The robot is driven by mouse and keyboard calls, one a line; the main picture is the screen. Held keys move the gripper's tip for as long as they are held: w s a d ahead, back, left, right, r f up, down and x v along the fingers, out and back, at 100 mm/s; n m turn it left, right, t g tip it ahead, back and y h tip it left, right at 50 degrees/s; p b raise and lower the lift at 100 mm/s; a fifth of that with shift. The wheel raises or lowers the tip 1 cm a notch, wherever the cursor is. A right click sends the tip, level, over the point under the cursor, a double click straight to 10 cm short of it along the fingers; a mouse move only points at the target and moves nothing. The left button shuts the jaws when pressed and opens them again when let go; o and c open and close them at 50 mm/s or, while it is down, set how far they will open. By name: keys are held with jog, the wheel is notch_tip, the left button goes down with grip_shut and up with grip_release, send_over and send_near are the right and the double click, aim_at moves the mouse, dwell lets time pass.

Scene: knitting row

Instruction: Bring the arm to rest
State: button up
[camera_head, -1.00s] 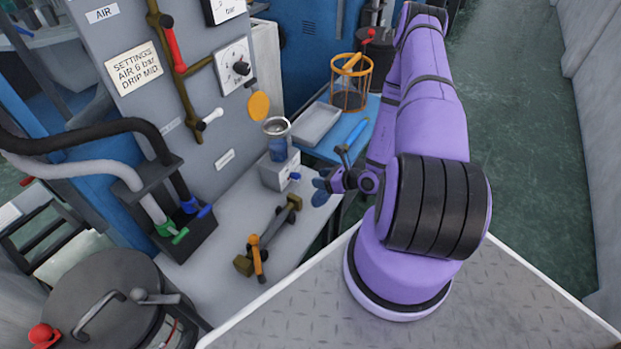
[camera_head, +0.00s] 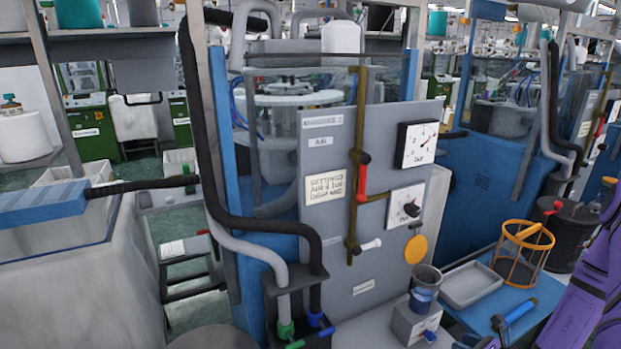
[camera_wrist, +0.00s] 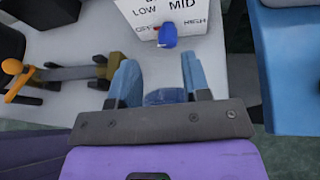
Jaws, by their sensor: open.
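My purple arm (camera_head: 585,290) shows only in part at the right edge of the head view. In the wrist view my gripper (camera_wrist: 158,82) is open, its two blue fingers apart, with nothing visibly held between them. Just beyond the fingertips is a pale box with a dial label (camera_wrist: 165,12) and a blue knob (camera_wrist: 167,35). The fingers look close to the knob, but I cannot tell the exact gap. The fingertips are not clearly visible in the head view.
The box (camera_head: 408,326) carries a grey cup (camera_head: 425,290). A blue table (camera_head: 540,292) holds a grey tray (camera_head: 471,284), an orange wire basket (camera_head: 523,252) and a blue-handled tool (camera_head: 515,315). An olive fitting with an orange lever (camera_wrist: 12,80) lies left of my gripper.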

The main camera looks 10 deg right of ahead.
jog(key=w+a+r+n+g+y, duration=0.1)
jog(key=a+r+n+g, duration=0.25)
jog(key=r+n, duration=0.45)
jog(key=a+r+n+g+y, duration=0.25)
jog(key=a+r+n, duration=0.2)
jog(key=r, duration=0.85)
jog(key=w+a+r+n+g+y, duration=0.1)
jog(key=a+r+n+g, duration=0.3)
jog(key=r, duration=0.6)
jog(key=s+a+r+n+t+h, duration=0.1)
jog(key=s+r+n+h, duration=0.4)
jog(key=s+r, duration=0.5)
jog(key=s+a+r+n+t+h, duration=0.2)
jog(key=s+r+n+h, duration=0.4)
jog(key=s+r+n, duration=0.4)
notch_tip(320, 180, up, 3)
jog(key=shift+s+a+r, duration=0.1)
jog(key=shift+s+a, duration=0.3)
jog(key=shift+a, duration=0.5)
jog(key=shift+o, duration=0.2)
